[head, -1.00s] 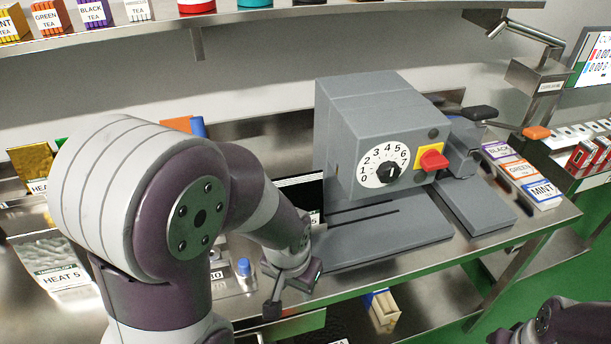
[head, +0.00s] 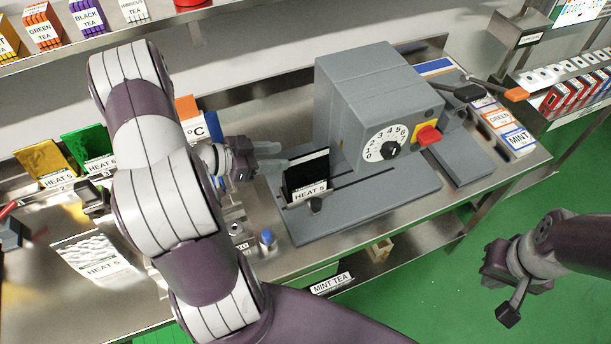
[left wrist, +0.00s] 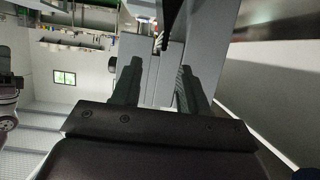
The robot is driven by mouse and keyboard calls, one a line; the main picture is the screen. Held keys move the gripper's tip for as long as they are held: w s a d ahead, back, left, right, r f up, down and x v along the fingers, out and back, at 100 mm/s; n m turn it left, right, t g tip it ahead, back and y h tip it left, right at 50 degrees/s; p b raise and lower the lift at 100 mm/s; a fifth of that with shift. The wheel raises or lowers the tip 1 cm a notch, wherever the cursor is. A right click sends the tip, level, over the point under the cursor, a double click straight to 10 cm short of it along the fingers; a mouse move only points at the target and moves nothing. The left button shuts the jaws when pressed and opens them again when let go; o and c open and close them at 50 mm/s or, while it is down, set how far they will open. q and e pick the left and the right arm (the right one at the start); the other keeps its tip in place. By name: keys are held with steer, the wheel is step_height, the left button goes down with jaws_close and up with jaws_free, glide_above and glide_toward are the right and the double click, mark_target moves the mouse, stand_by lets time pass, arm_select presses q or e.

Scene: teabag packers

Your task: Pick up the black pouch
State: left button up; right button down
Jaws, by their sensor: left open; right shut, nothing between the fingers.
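The black pouch (head: 306,171) stands upright on the grey sealing machine's base, left of the machine's body. A white "HEAT 5" label (head: 310,193) is at its lower front. My left gripper (head: 272,156) is open, just left of the pouch, fingers pointing right toward it. In the left wrist view the pouch (left wrist: 172,28) appears as a dark edge-on strip ahead of the open fingers (left wrist: 157,78), nearer the right finger; nothing is held between them. My right gripper (head: 507,296) is shut and empty over the green floor at right, away from the bench.
The grey machine (head: 375,95) with dial and red knob stands close right of the pouch. Gold (head: 42,165) and green (head: 84,145) pouches stand at left. A blue-capped item (head: 267,238) sits near the bench front. Tea boxes (head: 88,17) line the shelf above.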

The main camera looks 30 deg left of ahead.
mark_target(313, 157)
arm_select(q)
steer(key=p+x, duration=0.1)
steer(key=x, duration=0.2)
steer(key=f+p+x, duration=0.1)
steer(key=x, duration=0.3)
steer(key=shift+f, duration=0.1)
steer(key=shift+w+d+f, duration=0.2)
steer(key=shift+w+f, duration=0.1)
steer(key=shift+w, duration=0.05)
steer(key=shift+s, duration=0.1)
jaws_close()
